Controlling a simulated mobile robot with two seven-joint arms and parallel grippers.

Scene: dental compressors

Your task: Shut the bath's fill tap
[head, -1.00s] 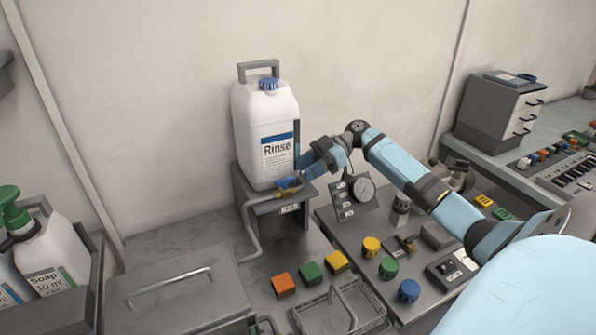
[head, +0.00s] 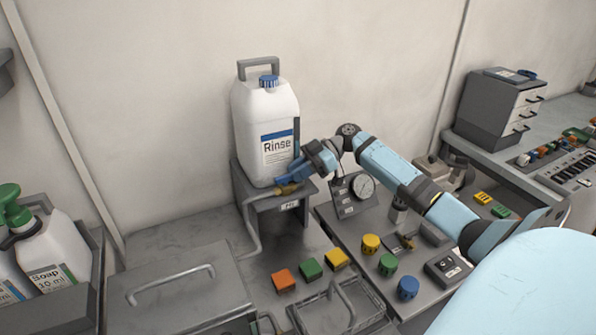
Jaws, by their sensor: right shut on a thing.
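The fill tap (head: 286,189) is a small brass-coloured fitting at the front foot of the white Rinse jug (head: 262,120). The jug stands on a grey stand (head: 262,204). My right gripper (head: 283,178) reaches in from the right and is shut on the tap's blue handle, which it largely covers. The handle's exact angle is hard to tell. A grey hose (head: 250,235) runs down beside the stand towards the closed, grey-lidded bath (head: 178,290) at lower left. My left gripper is not in view.
A pressure gauge (head: 364,187) stands below my right arm. Soap bottles (head: 48,245) stand at left. A drawer unit (head: 498,108) stands at right.

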